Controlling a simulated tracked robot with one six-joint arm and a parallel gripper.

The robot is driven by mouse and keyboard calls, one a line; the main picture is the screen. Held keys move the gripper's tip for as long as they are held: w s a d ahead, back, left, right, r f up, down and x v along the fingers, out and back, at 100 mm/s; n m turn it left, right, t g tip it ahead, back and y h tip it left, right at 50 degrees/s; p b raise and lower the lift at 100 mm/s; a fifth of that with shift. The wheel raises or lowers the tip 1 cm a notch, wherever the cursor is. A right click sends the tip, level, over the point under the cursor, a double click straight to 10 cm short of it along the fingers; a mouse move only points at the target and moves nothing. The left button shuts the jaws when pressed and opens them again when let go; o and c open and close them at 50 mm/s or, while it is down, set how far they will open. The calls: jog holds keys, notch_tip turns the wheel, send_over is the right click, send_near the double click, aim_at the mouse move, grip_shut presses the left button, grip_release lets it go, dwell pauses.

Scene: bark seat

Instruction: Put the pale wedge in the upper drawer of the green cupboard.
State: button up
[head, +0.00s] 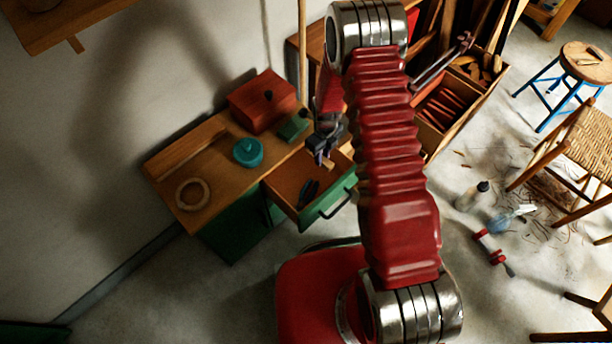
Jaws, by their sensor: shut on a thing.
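The green cupboard (232,232) stands against the wall under a wooden top. Its upper drawer (338,203) is pulled open, with a dark handle on its green front. Dark tools (309,192) lie inside it. My gripper (325,157) points down over the back right part of the open drawer. It is shut on a small pale piece, the pale wedge (329,166), which shows just below the fingers. I cannot tell whether the wedge touches the drawer floor. My red arm hides part of the drawer's right side.
On the cupboard top are a red box (262,101), a teal round pot (248,152), a green block (293,127) and a pale ring (192,194). A wooden crate (436,134) stands at right. A bottle (472,196) and tools lie on the floor near a woven chair (585,142).

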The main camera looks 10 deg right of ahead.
send_over(321, 175)
jog(key=shift+f, duration=2.85)
jog(key=shift+f, duration=2.1)
jog(key=shift+f, duration=0.1)
jog(key=o, duration=1)
jog(key=shift+r, duration=6.15)
